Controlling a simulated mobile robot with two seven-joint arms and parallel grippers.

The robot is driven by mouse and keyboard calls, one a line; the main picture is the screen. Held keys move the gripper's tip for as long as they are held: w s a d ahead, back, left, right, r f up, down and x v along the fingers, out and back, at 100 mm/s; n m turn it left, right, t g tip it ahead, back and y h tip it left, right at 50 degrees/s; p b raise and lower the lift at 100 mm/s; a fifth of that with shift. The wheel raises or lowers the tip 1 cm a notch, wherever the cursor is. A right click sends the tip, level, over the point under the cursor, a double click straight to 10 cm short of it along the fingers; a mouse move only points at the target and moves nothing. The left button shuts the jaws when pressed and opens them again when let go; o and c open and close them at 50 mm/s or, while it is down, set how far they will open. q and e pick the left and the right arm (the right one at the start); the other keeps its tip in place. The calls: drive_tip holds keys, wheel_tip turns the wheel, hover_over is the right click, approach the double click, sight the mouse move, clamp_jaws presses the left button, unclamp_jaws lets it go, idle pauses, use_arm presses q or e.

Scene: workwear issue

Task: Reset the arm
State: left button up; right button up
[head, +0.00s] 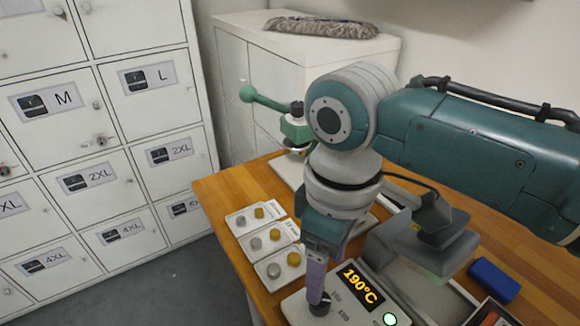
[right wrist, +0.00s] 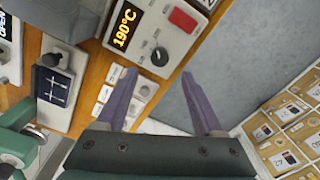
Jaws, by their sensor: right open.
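My right arm comes in from the right in the head view. Its gripper (head: 317,296) points down at the front edge of the heat press control box (head: 299,311), close to a dark knob (head: 320,306). In the right wrist view the gripper (right wrist: 158,74) is open, with its two purple fingers apart and nothing between them. The knob (right wrist: 160,57) shows just beyond the fingertips; I cannot tell how large the gap is. The display (head: 360,287) reads 190°C, and a green light (head: 389,319) is lit beside it. My left gripper is not in view.
Small trays (head: 248,219) of grey and yellow pieces lie left of the gripper on the wooden table (head: 222,190). A green-levered hand press (head: 268,100) stands behind the arm. A blue block (head: 494,281) lies at right. Labelled lockers (head: 88,179) stand left, beyond clear floor.

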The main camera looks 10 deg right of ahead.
wheel_tip(320, 180, up, 2)
drive_tip(key=shift+r, duration=0.1)
idle(0.4)
